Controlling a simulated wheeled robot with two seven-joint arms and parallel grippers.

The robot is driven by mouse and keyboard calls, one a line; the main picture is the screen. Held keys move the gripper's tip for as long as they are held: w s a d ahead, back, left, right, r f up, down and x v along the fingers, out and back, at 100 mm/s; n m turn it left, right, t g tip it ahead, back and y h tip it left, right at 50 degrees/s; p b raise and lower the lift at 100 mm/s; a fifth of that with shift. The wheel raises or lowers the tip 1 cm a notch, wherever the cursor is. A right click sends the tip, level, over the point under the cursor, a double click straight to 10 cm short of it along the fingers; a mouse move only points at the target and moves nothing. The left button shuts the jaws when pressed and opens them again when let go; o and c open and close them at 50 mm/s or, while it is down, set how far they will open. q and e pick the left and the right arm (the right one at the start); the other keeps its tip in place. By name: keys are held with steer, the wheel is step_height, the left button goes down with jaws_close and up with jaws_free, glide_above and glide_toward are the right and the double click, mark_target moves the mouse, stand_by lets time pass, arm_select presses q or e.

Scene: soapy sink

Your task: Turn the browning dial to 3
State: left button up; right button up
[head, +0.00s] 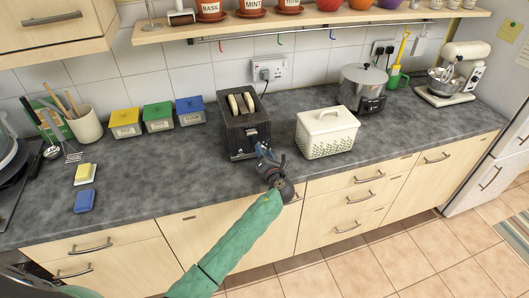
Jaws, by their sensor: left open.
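A black toaster (238,131) stands on the grey counter, a little left of the middle of the head view. Two slices of bread (240,103) stick up from its slots. My left gripper (261,149), at the end of my green-sleeved arm, is open at the lower right of the toaster's front end. Its fingertips are close to that front; I cannot tell whether they touch it. The browning dial cannot be made out, nor its setting; the gripper covers part of the front. My right gripper is not in view.
A cream lidded bread bin (326,133) stands close right of the toaster. Yellow, green and blue-lidded tins (158,117) stand to its left. A slow cooker (361,88) and a mixer (455,75) are farther right. The counter (160,170) left of the gripper is clear.

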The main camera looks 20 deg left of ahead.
arm_select(q)
jaws_close()
steer(key=shift+f, duration=0.1)
